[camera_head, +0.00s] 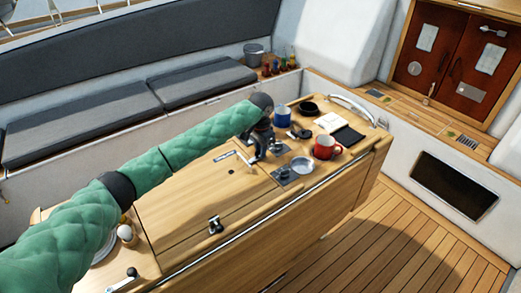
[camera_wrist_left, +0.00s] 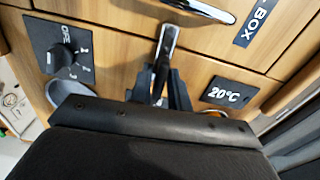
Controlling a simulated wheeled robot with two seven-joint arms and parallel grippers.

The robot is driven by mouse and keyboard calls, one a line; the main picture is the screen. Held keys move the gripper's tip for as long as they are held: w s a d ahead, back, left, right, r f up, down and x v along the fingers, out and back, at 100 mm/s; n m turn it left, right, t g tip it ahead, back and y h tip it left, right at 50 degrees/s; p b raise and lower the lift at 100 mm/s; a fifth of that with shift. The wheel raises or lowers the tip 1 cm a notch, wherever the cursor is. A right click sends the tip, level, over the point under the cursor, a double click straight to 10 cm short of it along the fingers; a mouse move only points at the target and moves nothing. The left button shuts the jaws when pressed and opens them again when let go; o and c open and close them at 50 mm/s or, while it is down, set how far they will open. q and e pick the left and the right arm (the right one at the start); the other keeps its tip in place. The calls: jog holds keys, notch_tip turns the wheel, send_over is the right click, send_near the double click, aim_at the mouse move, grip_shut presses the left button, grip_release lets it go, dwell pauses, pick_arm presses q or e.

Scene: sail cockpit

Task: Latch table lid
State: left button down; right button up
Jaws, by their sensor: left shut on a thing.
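The wooden cockpit table (camera_head: 170,215) has a flat lid panel in its middle. My left gripper (camera_head: 256,157) is down at the table top, near the right edge of that panel. In the left wrist view my gripper (camera_wrist_left: 163,88) is shut on a slim metal lever (camera_wrist_left: 168,42), whose end shows between the dark fingers. The lever's base is partly hidden by the fingers. A second small dark latch (camera_head: 215,224) sits at the front edge of the lid. My right gripper is not in view.
A knob panel (camera_wrist_left: 62,55) and a 20°C display (camera_wrist_left: 231,94) flank the gripper. A red mug (camera_head: 325,148), a blue mug (camera_head: 282,116), a metal dish (camera_head: 302,166) and a black notebook (camera_head: 348,136) stand to the right. An egg cup (camera_head: 125,233) stands at the left.

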pick_arm(q)
jog(key=shift+m, duration=0.4)
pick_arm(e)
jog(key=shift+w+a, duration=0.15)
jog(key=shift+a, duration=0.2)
pick_arm(q)
jog(key=shift+r, duration=0.1)
